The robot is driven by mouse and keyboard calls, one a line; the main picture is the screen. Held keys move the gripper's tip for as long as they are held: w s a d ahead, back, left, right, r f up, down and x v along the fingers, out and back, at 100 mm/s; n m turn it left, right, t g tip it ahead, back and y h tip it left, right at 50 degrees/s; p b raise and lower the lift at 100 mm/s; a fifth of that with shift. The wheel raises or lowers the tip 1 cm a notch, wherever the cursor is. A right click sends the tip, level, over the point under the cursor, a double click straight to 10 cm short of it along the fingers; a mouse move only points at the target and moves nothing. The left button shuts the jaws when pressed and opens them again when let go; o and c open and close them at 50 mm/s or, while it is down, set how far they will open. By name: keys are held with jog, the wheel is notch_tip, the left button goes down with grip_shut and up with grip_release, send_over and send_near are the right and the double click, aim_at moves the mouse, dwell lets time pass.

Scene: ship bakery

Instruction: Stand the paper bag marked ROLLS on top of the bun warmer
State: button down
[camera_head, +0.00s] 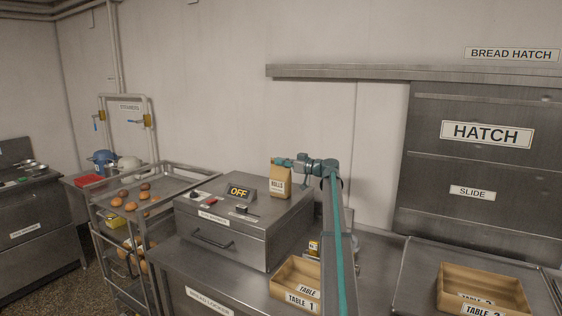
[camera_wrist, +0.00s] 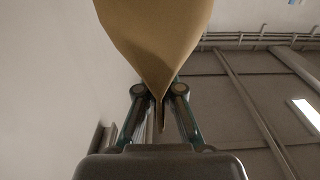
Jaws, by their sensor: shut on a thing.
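The paper bag marked ROLLS (camera_head: 280,183) is upright at the right side of the bun warmer's top, its label facing the head camera. I cannot tell for sure whether its base touches the top. The bun warmer (camera_head: 217,241) is a steel box with a front drawer handle and a display reading OFF (camera_head: 240,192). My gripper (camera_head: 288,163) is at the upper part of the bag, coming from the right. In the wrist view the brown bag (camera_wrist: 155,35) fills the top and narrows between the fingers of my gripper (camera_wrist: 161,98), which are shut on it.
A tray trolley (camera_head: 170,185) with several buns stands left of the warmer. A wooden TABLE 1 crate (camera_head: 285,278) sits in front right of it, and another crate (camera_head: 485,283) lies farther right under the shut hatch (camera_head: 486,150). The warmer top left of the bag holds the display and switches.

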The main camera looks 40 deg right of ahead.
jog(key=shift+f, duration=0.1)
jog(key=c, duration=1.3)
grip_release()
jog(key=shift+r, duration=0.2)
jog(key=b+v, duration=0.3)
jog(key=v, duration=0.9)
